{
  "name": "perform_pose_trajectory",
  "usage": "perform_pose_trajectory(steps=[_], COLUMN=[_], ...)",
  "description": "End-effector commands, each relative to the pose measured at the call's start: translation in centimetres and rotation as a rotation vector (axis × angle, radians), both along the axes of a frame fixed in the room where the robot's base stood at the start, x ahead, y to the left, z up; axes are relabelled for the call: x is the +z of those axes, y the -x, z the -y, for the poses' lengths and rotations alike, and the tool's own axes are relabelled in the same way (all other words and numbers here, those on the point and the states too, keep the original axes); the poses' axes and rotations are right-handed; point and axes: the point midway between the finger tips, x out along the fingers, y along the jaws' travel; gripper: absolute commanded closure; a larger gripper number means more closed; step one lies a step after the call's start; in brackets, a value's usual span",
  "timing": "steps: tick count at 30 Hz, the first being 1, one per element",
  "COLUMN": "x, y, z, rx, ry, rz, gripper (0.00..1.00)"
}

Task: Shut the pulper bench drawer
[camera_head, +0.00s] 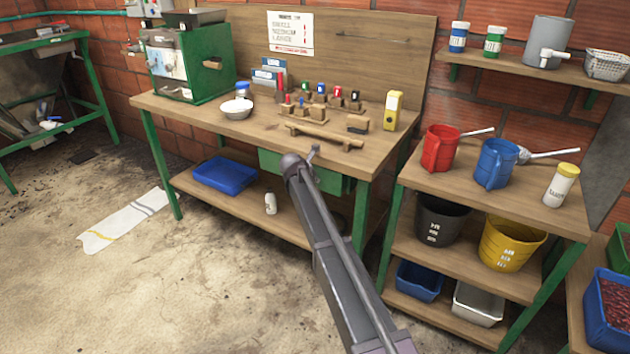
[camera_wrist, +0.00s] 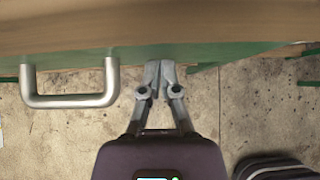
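The pulper bench drawer is a green front (camera_head: 335,184) under the wooden bench top, partly hidden by my arm in the head view. In the wrist view its green top edge (camera_wrist: 92,60) runs just below the bench top's edge, and its grey bar handle (camera_wrist: 72,101) sticks out at the left. The front shows only as a narrow strip beyond the wood, so how far it is open is hard to tell. My gripper (camera_wrist: 159,68) has its fingertips together, empty, right of the handle and close to the drawer front's edge. Contact cannot be told.
The workbench (camera_head: 165,107) carries a green pulper machine (camera_head: 207,62), a white bowl (camera_head: 237,108), several small tools and a yellow device (camera_head: 393,110). A shelf unit (camera_head: 545,210) with red and blue jugs stands close on the right. Open concrete floor (camera_head: 190,280) lies front left.

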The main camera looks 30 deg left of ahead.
Motion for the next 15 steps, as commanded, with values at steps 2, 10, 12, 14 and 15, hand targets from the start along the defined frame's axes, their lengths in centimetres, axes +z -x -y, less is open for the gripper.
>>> perform_pose_trajectory(steps=[2,10,12,14,15], x=[0.0,1.2,1.8,2.3,2.6], y=[0.8,3.4,4.0,4.5,4.9], z=[0.2,0.3,0.3,0.4,0.4], rx=[-0.001,-0.001,-0.003,-0.003,-0.004], ry=[0.000,0.001,0.001,0.001,0.001], rz=[-0.002,-0.006,-0.007,-0.007,-0.007], gripper=[1.00,1.00,1.00,1.00,1.00])
